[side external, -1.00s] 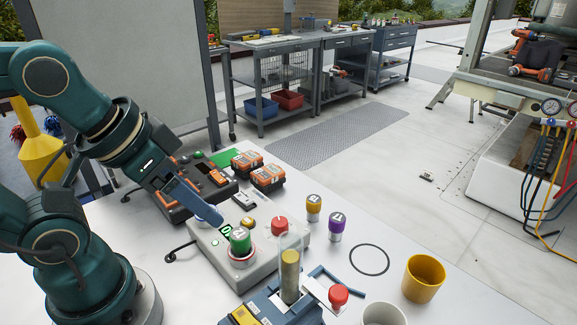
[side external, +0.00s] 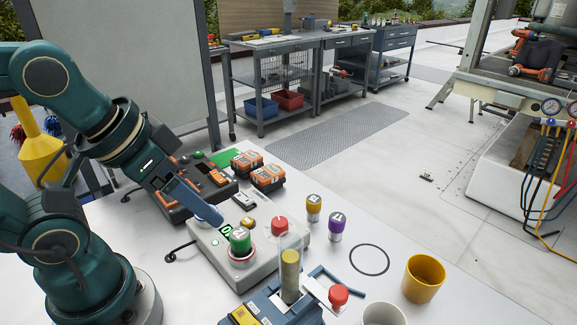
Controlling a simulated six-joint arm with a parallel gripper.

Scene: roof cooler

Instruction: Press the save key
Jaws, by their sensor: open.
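A grey console (side external: 262,262) lies on the white table. It carries a small lit green display (side external: 226,232), a small yellow key (side external: 248,222), a green-topped knob (side external: 240,242) and a red-topped knob (side external: 279,227). I cannot read which key is the save key. My gripper (side external: 208,215) points down at the console's back left, beside the display. Its blue fingers overlap in this view, and they hide part of the console top. I see nothing held, and I cannot tell whether the tips touch the console.
A dark panel with orange parts (side external: 182,208) and orange-black blocks (side external: 247,163) lie behind the console. A clear tube on a blue stand (side external: 290,272) is in front. A yellow cup (side external: 423,279) stands at the right.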

